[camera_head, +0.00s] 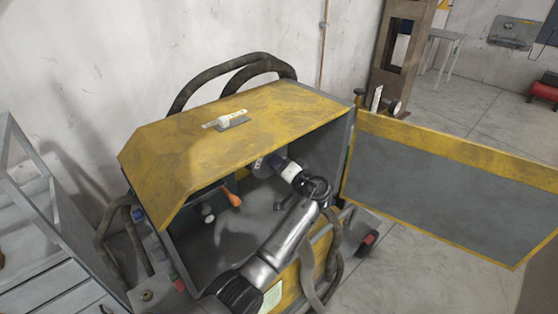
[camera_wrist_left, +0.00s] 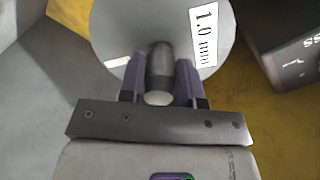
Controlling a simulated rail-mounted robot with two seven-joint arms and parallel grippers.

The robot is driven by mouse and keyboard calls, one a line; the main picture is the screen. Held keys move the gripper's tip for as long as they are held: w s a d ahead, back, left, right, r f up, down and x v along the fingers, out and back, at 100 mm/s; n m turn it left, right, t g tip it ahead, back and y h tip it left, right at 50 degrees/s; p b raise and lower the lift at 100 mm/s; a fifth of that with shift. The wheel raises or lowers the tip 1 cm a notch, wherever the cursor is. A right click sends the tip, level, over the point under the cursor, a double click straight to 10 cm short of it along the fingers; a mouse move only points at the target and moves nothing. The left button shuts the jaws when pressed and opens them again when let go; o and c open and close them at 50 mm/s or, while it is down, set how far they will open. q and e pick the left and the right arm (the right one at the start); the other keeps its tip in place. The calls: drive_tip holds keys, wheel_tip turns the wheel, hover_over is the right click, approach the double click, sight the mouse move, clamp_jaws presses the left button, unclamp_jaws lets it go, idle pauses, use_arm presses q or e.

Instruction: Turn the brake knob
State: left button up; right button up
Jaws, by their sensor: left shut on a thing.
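The brake knob (camera_wrist_left: 159,62) is a short grey cylinder with a rounded pale end, in the middle of the left wrist view. It sits at the centre of a light grey disc (camera_wrist_left: 115,28) marked "1.0 mm". My left gripper (camera_wrist_left: 160,75) has its two purple fingers on either side of the knob and is shut on it. In the head view my left gripper (camera_head: 270,163) reaches into the open yellow and grey cabinet and meets the disc (camera_head: 257,168). The knob is hidden there by the gripper. My right gripper is not in view.
The cabinet's yellow lid (camera_head: 270,103) overhangs the arm, and its side door (camera_head: 450,185) stands open to the right. An orange handle (camera_head: 231,197) and pale knobs are inside at the left. Dark hoses (camera_head: 215,72) loop behind. Open floor lies at the right.

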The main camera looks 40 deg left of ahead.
use_arm(q)
drive_tip(key=m+p, duration=0.2)
drive_tip(key=m, duration=0.1)
drive_tip(key=shift+r, duration=0.15)
drive_tip(key=shift+m+p, duration=0.55)
drive_tip(key=shift+m, duration=0.15)
drive_tip(key=o, duration=0.9)
drive_tip(key=shift+o, duration=0.2)
drive_tip(key=v, duration=1.4)
drive_tip(key=shift+w, duration=0.15)
